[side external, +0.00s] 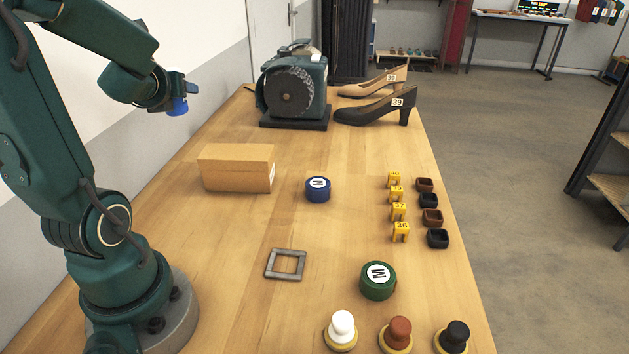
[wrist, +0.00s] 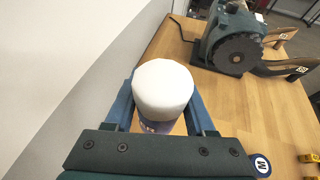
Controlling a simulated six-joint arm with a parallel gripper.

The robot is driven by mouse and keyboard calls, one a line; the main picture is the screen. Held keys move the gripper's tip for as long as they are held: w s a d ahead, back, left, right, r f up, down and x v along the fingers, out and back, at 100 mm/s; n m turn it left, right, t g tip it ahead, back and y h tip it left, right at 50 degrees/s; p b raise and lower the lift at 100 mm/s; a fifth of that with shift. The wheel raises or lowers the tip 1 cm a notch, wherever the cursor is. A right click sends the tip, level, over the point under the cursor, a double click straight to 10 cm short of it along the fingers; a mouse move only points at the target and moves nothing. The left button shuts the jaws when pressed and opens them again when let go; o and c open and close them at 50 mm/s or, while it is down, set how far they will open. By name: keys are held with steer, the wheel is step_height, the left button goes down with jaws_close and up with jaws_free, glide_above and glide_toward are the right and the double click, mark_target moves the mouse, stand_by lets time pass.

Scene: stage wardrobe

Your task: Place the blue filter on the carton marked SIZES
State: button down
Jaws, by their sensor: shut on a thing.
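My gripper (side external: 176,92) is shut on the blue filter (side external: 179,106) and holds it high above the left side of the table. In the wrist view the filter (wrist: 163,88) shows a broad white end between the two fingers, with a blue part low down, partly hidden. A plain brown carton (side external: 237,168) stands on the table, below and to the right of my gripper in the side view. No SIZES marking shows on the faces in view. Nothing lies on its top.
A blue tin (side external: 318,190) with a white label stands right of the carton. A grinder-like machine (side external: 293,88) and two shoes (side external: 376,109) are behind. A grey square frame (side external: 285,264), green tin (side external: 378,282) and several small yellow and dark blocks are nearer.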

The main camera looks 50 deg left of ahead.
steer(key=s+a, duration=0.1)
steer(key=s, duration=0.1)
glide_above(236, 145)
steer(key=shift+n+g+y, duration=0.3)
steer(key=shift+n+g, duration=0.1)
step_height(236, 145, down, 6)
steer(key=shift+f, duration=2.25)
steer(key=shift+f, duration=0.15)
steer(key=shift+c, duration=1.2)
jaws_free()
